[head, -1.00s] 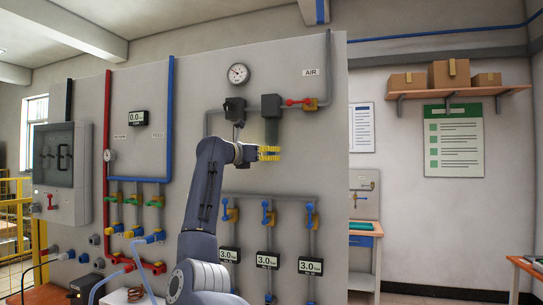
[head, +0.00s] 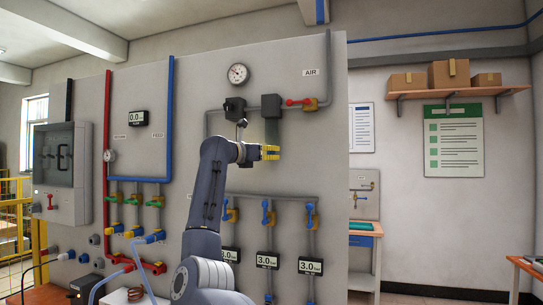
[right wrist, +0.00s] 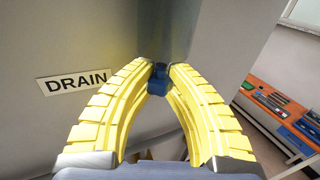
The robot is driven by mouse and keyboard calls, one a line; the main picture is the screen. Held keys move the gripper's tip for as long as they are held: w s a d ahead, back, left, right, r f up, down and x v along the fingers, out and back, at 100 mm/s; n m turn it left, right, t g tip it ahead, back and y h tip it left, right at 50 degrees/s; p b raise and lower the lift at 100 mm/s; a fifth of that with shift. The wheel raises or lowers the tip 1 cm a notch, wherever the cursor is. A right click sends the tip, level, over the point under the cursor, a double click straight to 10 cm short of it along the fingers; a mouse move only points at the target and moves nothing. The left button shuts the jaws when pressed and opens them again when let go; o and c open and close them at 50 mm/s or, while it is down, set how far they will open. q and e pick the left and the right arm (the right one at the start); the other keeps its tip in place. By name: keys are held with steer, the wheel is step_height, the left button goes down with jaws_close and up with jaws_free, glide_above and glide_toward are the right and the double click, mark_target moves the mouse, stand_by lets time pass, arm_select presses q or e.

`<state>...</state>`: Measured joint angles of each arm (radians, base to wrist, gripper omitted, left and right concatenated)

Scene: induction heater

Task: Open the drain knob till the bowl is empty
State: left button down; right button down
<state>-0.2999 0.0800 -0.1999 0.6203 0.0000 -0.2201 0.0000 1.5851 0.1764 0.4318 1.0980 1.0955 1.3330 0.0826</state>
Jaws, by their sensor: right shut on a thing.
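My right gripper (head: 271,152) is in front of the grey panel, under a translucent bowl (head: 271,131) that hangs below a dark box. In the right wrist view its yellow fingers (right wrist: 161,70) are shut on the blue drain knob (right wrist: 158,84), whose lower part shows between the fingertips. The DRAIN label (right wrist: 75,82) is on the panel to the left of the fingers. In the head view the gripper hides the knob. I cannot make out the water level in the bowl. My left gripper is not in view.
A red-handled air valve (head: 300,102) is right of the bowl, and a round gauge (head: 238,74) is above left. Below my gripper are several blue-handled valves (head: 267,213) on pipes. The panel ends to the right, with open room beyond.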

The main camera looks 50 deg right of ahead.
steer(key=shift+w+f+n+t, duration=0.15)
steer(key=shift+f+n+t, duration=0.3)
steer(key=shift+t, duration=0.15)
steer(key=c, duration=1.4)
jaws_free()
steer(key=shift+o, duration=0.2)
steer(key=shift+a, duration=0.65)
steer(key=a, duration=1)
steer(key=shift+s+a+r, duration=0.3)
steer(key=shift+s+r, duration=0.1)
